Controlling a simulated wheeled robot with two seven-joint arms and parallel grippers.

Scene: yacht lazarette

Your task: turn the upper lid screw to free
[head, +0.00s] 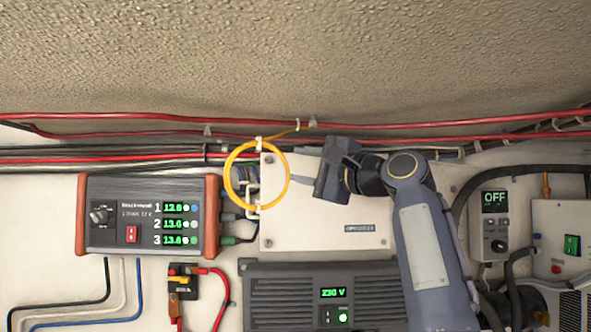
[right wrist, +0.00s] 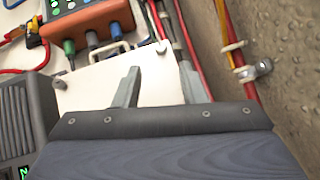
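The white lid panel (head: 330,228) is on the wall behind my right arm. An upper left lid screw (head: 269,159) shows near the yellow cable coil; it also shows in the right wrist view (right wrist: 162,47). A lower left screw (head: 268,243) and a lower right screw (head: 384,242) also show. My right gripper (head: 294,166) is in front of the upper lid, its fingers pointing left. In the right wrist view (right wrist: 160,66) its fingers are apart and empty, with the upper left screw just beyond the tips. My left gripper is out of view.
A yellow cable coil (head: 231,178) hangs over the lid's left edge. Red cables (head: 400,125) run above the lid. A meter with orange ends (head: 140,228) is at left, and a dark 230 V unit (head: 290,300) is below. An OFF display unit (head: 495,225) is at right.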

